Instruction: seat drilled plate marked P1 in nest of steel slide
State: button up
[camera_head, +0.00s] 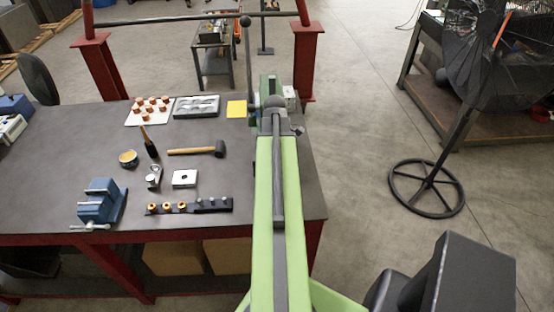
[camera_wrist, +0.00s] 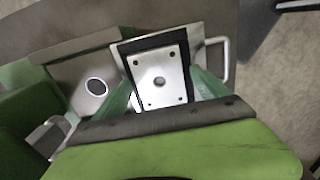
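In the wrist view a bright, square drilled plate (camera_wrist: 160,78) has a larger centre hole and small corner holes. It lies over a dark square area, the nest (camera_wrist: 150,44), on the steel slide (camera_wrist: 196,36), with dark showing at its far and right sides. I cannot tell if it is down inside or just above. My gripper (camera_wrist: 161,76) has its translucent green fingers on either side of the plate; whether they press on it is unclear. No P1 mark is readable. In the head view my arm hides the gripper.
A handle (camera_wrist: 226,58) sticks out at the slide's right. A steel block with a round hole (camera_wrist: 94,87) is to the left. On the bench (camera_head: 60,165) are a second pale plate (camera_head: 184,178), a mallet (camera_head: 218,148), a blue vise (camera_head: 100,204) and a grey tray (camera_head: 196,114).

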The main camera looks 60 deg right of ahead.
jog(key=shift+r, duration=0.1)
notch_tip(320, 180, up, 17)
jog(key=p, duration=1.7)
jog(key=shift+r, duration=0.15)
